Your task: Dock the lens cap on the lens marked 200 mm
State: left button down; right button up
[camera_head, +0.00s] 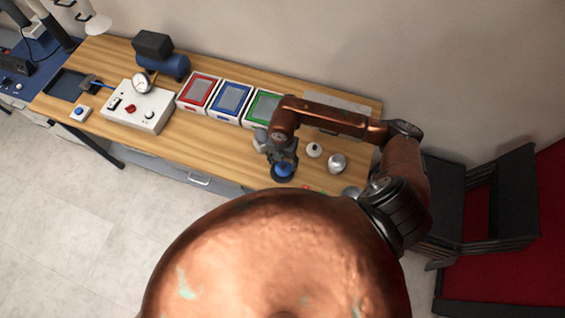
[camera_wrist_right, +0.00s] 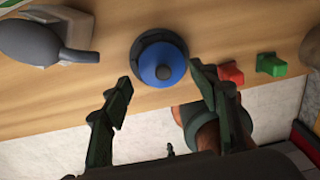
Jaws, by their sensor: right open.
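A blue domed piece (camera_head: 283,168) with a dark round rim sits near the front edge of the wooden table (camera_head: 215,143); I cannot tell whether it is the lens cap. My right gripper (camera_head: 285,157) is above it, partly hiding it. In the right wrist view the blue piece (camera_wrist_right: 168,60) shows just beyond the open, empty fingertips (camera_wrist_right: 160,76), roughly centred between them. Two pale round pieces (camera_head: 314,149) (camera_head: 337,161) stand right of the gripper. No 200 mm marking is readable. My left gripper is out of view.
Red, blue and green trays (camera_head: 232,98) line the back of the table. A white control box (camera_head: 138,107) stands at left. A red block (camera_wrist_right: 231,72) and a green block (camera_wrist_right: 271,64) lie right of the blue piece. A grey rounded object (camera_wrist_right: 35,40) is left of it.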

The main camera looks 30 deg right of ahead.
aim_at(282, 165)
notch_tip(282, 165, up, 8)
jog(key=p, duration=0.5)
jog(key=shift+f, duration=0.15)
dwell(0.6)
